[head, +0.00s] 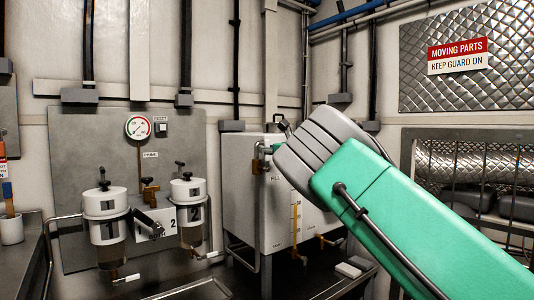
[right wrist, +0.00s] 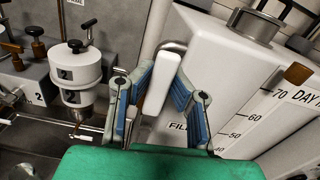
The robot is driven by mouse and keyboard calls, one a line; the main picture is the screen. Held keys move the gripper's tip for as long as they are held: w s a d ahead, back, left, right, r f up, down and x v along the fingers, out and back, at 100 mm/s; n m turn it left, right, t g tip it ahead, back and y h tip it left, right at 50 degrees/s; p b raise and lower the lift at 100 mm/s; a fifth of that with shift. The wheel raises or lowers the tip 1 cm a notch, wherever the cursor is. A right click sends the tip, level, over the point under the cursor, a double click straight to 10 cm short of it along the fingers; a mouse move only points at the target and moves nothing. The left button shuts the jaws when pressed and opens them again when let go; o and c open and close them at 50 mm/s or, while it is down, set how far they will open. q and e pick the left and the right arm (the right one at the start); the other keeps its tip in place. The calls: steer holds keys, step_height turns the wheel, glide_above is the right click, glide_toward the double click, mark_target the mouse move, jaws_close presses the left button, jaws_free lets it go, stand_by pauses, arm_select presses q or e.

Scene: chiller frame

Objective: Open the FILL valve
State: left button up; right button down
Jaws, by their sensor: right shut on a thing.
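The FILL valve shows in the right wrist view as a white handle (right wrist: 158,88) in front of a metal pipe, beside the white tank (right wrist: 225,75). The FILL label (right wrist: 178,127) is on the tank face below it, partly covered by a finger. My right gripper (right wrist: 161,92) has its blue-padded fingers on both sides of the handle and is shut on it. In the head view my right gripper (head: 280,152) reaches the upper front of the tank (head: 239,190); its fingertips and the handle are largely hidden there. My left gripper is not in view.
Left of the tank are white-topped canisters marked 1 (head: 105,202) and 2 (head: 188,190), under a round gauge (head: 138,127). A sight scale (head: 295,215) is on the tank front.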

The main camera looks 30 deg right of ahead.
steer(key=c, duration=1.5)
jaws_free()
steer(key=shift+a+f, duration=0.35)
steer(key=shift+f, duration=0.2)
steer(key=shift+o, duration=0.2)
steer(key=shift+a+r, duration=0.1)
steer(key=shift+r, duration=0.2)
steer(key=s+d, duration=0.1)
steer(key=s, duration=1.1)
steer(key=shift+f, duration=0.1)
steer(key=shift+f, duration=0.1)
